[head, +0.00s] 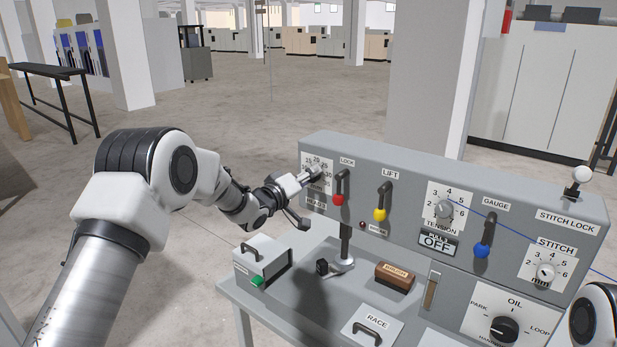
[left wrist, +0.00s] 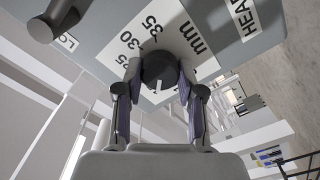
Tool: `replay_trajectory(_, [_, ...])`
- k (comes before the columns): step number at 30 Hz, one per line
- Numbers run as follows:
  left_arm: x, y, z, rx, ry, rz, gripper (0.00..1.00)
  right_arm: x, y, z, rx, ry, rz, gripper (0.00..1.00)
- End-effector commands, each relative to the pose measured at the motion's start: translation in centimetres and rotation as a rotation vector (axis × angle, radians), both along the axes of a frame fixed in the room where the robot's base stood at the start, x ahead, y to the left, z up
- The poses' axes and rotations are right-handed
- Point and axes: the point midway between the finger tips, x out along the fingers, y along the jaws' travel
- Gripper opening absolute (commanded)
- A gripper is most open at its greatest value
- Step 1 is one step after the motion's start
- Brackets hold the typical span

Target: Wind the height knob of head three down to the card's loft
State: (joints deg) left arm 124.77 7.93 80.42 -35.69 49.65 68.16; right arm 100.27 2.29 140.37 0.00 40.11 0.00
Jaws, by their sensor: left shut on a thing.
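My left gripper (head: 313,176) reaches the panel's left end and is shut on a dark round height knob (left wrist: 158,68), one finger on each side of it in the left wrist view. The knob sits on a white dial plate (head: 309,163) marked in mm, with 30 and 35 readable in the wrist view. A label beginning HEAD (left wrist: 240,15) is beside the plate; its number is cut off. No loft card can be made out. My right gripper is out of view.
The grey panel (head: 405,165) carries a red LOCK lever (head: 339,190), a yellow LIFT lever (head: 382,202), a TENSION knob (head: 444,209) and a blue GAUGE lever (head: 484,240). Below are a brown block (head: 395,277) and a small box (head: 262,262).

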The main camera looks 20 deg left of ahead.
Motion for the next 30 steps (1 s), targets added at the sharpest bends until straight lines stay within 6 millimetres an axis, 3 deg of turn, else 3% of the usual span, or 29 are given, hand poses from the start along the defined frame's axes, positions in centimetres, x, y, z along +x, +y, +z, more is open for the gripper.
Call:
replay_trajectory(3, [-0.1,0.0,-0.4,0.002,0.007,0.0,0.03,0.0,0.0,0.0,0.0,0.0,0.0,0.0])
replay_trajectory(4, [-0.1,0.0,-0.4,0.002,0.007,0.0,0.45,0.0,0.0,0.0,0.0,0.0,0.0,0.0])
replay_trajectory(6, [-0.1,0.0,-0.3,0.002,0.005,0.0,0.63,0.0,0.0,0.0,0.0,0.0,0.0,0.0])
replay_trajectory(17, [-0.4,0.2,-0.1,0.001,0.003,0.001,0.63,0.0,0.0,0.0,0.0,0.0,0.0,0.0])
replay_trajectory(20, [-1.7,0.8,-0.1,-0.001,0.003,0.001,0.63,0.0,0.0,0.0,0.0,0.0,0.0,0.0])
replay_trajectory(30, [-9.5,3.6,-0.2,-0.003,0.005,0.002,0.63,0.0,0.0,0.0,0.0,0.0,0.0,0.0])
